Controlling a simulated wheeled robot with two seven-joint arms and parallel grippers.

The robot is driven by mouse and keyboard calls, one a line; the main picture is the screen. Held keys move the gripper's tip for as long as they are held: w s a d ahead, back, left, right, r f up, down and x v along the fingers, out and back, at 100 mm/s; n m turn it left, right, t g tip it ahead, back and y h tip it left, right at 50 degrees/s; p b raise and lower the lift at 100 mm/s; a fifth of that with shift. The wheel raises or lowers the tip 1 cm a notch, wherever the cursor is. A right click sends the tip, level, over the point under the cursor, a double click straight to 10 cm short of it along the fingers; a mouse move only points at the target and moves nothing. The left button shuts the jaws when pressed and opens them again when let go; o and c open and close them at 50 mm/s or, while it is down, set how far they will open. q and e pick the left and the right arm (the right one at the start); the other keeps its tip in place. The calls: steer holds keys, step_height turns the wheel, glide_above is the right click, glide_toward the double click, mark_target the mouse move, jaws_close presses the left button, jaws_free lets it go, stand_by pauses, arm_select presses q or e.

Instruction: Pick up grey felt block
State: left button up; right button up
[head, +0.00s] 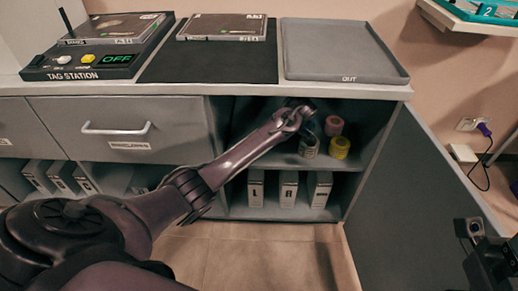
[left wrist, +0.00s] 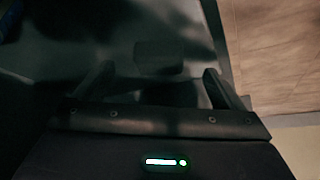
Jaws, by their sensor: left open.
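My left arm reaches from the left into the open cabinet, and its gripper (head: 303,111) is at the upper shelf opening. In the left wrist view the gripper (left wrist: 159,70) is open, with one finger on each side. A dark grey block (left wrist: 160,57), which looks like the grey felt block, lies between and just beyond the fingertips, apart from both. The picture there is dim. In the head view I cannot make out the block, and the gripper and shadow cover that area. Part of what seems to be my right gripper (head: 490,255) shows at the lower right, its jaws unclear.
A grey-white roll (head: 309,146), a red roll (head: 334,125) and a yellow roll (head: 340,147) stand on the shelf right beside the gripper. The open cabinet door (head: 405,200) bounds the right. The counter above holds an OUT tray (head: 340,75).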

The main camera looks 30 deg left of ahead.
arm_select(q)
steer(key=shift+a, duration=0.45)
steer(key=b+x, duration=0.2)
steer(key=x, duration=0.3)
steer(key=shift+a+f+b, duration=0.1)
steer(key=shift+a+b, duration=0.2)
steer(key=shift+a, duration=0.05)
steer(key=c, duration=1.1)
